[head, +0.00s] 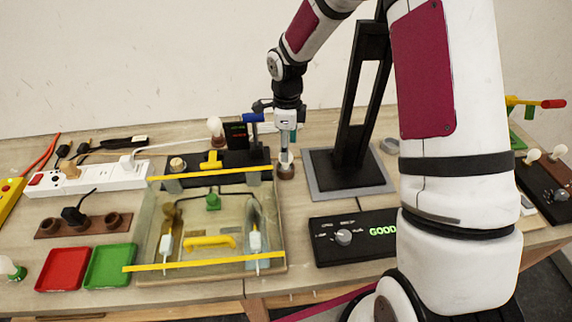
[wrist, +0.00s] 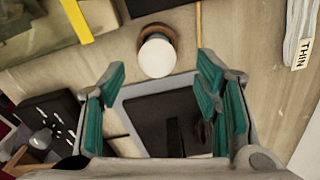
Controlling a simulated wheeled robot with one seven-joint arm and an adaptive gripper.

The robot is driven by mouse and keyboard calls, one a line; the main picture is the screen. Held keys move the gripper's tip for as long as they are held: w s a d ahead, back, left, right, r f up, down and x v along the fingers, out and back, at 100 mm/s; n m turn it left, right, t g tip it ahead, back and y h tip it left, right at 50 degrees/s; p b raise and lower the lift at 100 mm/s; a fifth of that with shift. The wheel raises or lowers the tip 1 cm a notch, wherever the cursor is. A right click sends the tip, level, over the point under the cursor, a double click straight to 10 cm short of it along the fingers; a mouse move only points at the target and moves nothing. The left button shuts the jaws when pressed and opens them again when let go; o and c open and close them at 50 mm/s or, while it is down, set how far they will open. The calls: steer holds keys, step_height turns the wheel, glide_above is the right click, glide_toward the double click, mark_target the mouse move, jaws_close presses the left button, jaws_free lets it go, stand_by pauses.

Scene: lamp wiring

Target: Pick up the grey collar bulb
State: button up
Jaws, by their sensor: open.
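My gripper (head: 287,146) points down with its teal fingers apart and empty. It is just above a white round bulb (head: 285,158) that stands upright in a brown round holder (head: 286,173). In the wrist view the bulb (wrist: 157,56) lies just beyond the fingertips of my gripper (wrist: 163,75), midway between them and apart from both. The brown holder (wrist: 157,30) shows around its far side. The bulb's globe hides its collar from above, and I cannot make out the collar colour clearly in the head view.
A clear-walled tray (head: 150,225) with yellow bars is left of the bulb. A black stand on a grey-edged base (head: 318,180) is close on the right. A black box reading GOOD (head: 330,250) is in front. Another bulb (head: 215,125) stands behind the tray.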

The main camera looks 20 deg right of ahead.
steer(key=shift+s+a+f+p, duration=0.15)
steer(key=shift+f+p, duration=0.4)
steer(key=shift+f, duration=1.9)
jaws_close()
steer(key=shift+r, duration=0.1)
